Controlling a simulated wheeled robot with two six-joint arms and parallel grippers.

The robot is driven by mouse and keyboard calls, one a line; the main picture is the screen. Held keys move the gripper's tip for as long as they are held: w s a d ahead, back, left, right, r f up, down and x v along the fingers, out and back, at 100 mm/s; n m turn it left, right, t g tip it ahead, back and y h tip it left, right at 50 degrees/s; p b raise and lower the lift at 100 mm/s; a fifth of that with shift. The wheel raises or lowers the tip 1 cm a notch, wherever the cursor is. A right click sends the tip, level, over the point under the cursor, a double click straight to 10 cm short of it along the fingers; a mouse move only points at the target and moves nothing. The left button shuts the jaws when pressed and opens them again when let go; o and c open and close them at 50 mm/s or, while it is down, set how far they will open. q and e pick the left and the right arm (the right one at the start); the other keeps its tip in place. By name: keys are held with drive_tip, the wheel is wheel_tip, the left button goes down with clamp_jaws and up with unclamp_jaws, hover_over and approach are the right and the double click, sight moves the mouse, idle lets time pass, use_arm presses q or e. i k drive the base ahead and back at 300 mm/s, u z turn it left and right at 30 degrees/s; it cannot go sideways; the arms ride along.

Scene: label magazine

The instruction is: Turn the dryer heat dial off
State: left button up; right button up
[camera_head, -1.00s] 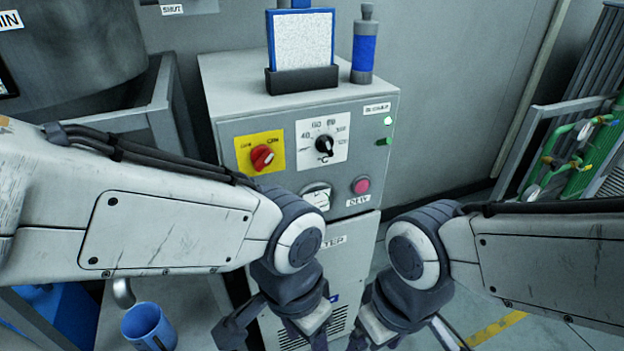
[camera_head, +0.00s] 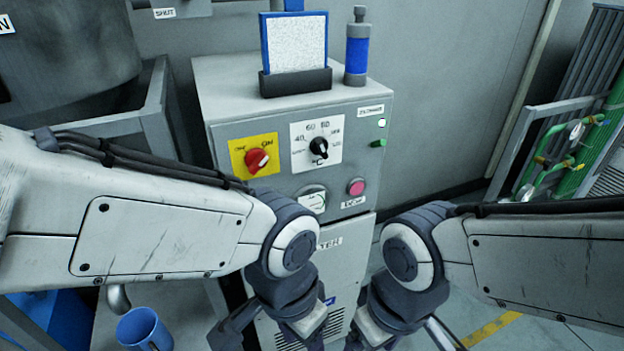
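The dryer (camera_head: 225,109) is a grey cabinet in the middle of the head view. Its heat dial (camera_head: 319,147) is a black knob on a white plate with a temperature scale; the small markings are too blurred to read its setting exactly. A red switch knob (camera_head: 257,160) sits on a yellow plate to its left. My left gripper (camera_head: 268,343) and my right gripper (camera_head: 362,345) hang low in front of the cabinet, below the dial and apart from it. Their fingertips run to or past the bottom edge, so their opening is unclear.
A pink button (camera_head: 356,187) and a round gauge (camera_head: 312,201) are below the dial. A blue-framed white panel (camera_head: 297,43) and a blue cylinder (camera_head: 356,50) stand on the dryer. A blue mug (camera_head: 145,328) is at lower left. Green pipework (camera_head: 575,150) is at right.

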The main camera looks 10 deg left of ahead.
sight(318, 146)
drive_tip(key=u, duration=0.1)
drive_tip(key=k, duration=1.05)
drive_tip(key=z, duration=0.8)
drive_tip(key=i, duration=1)
drive_tip(key=u, duration=0.55)
